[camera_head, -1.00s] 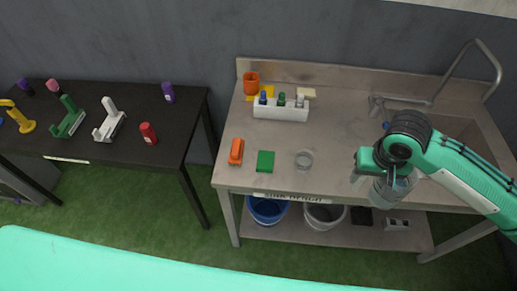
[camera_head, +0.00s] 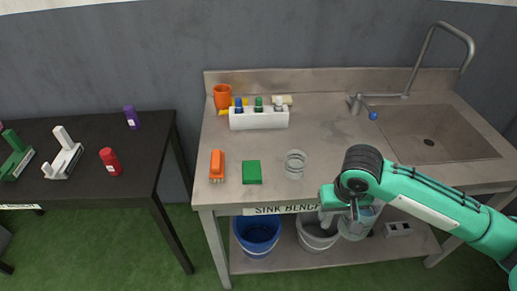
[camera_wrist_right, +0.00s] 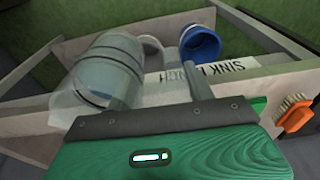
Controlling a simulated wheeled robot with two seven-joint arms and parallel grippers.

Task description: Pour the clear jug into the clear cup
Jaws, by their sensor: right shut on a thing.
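The clear cup (camera_head: 295,163) stands upright on the metal sink bench, near its front edge. My right gripper (camera_head: 345,207) is shut on the clear jug (camera_head: 358,226), just in front of the bench's edge and to the right of the cup. The jug is apart from the cup. In the right wrist view the see-through jug (camera_wrist_right: 108,72) lies at the left finger of the gripper (camera_wrist_right: 160,88). My left gripper is out of view.
On the bench (camera_head: 335,140) are a green sponge (camera_head: 252,172), an orange brush (camera_head: 217,165), a white bottle holder (camera_head: 258,119) and an orange mug (camera_head: 222,96). The sink (camera_head: 430,140) is at right. Blue (camera_head: 257,232) and grey (camera_head: 316,236) buckets stand below.

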